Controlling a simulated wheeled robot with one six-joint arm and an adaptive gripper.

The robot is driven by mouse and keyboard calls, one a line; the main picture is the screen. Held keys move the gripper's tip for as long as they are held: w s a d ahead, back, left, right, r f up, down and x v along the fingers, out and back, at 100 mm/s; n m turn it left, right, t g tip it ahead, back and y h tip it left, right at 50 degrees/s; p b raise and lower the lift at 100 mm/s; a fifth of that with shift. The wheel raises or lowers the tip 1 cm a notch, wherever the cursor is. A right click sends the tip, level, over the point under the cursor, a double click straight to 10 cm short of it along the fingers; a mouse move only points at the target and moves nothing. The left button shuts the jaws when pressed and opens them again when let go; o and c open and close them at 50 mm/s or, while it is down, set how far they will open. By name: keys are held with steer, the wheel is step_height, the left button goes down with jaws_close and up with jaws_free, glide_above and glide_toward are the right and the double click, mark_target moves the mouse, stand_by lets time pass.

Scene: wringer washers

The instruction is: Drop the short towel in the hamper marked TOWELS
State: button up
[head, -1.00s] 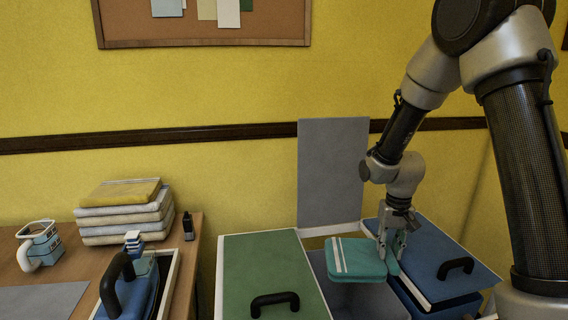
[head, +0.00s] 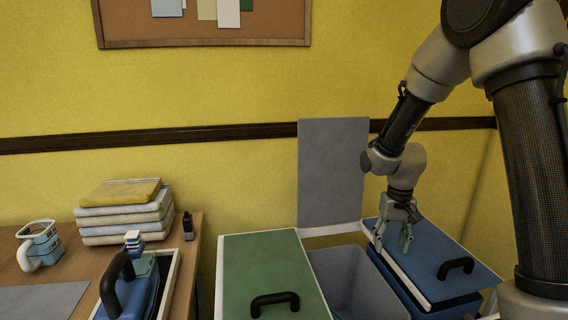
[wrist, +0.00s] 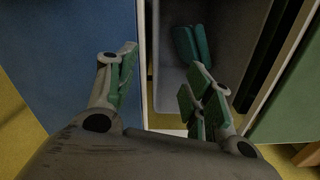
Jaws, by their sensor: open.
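The short towel, teal green (wrist: 190,44), lies inside the open grey hamper (head: 350,272) in the wrist view. In the head view the towel is hidden by the hamper's depth. My gripper (head: 393,238) is open and empty, above the edge between the grey hamper and the blue-lidded one. It also shows in the wrist view (wrist: 163,85), with its fingers spread and apart from the towel. The grey hamper's lid (head: 333,172) stands upright at its back. No marking on the hamper is readable.
A green-lidded hamper (head: 262,256) stands shut on the left, and a blue-lidded hamper (head: 432,262) stands shut on the right.

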step_height(320, 180, up, 10)
steer(key=shift+f, duration=0.25)
steer(key=s+d+r+t, duration=0.1)
steer(key=s+d+r, duration=0.1)
steer(key=s+r, duration=0.2)
steer(key=s+d+r+t, duration=0.2)
steer(key=s+r, duration=0.2)
steer(key=s, duration=0.7)
steer(key=s+d+r+t, duration=0.1)
steer(key=s+d+r, duration=0.2)
steer(key=s, duration=0.5)
steer(key=shift+s+r+n, duration=0.2)
steer(key=shift+r+n, duration=0.2)
steer(key=shift+r, duration=0.15)
steer(key=shift+s, duration=0.1)
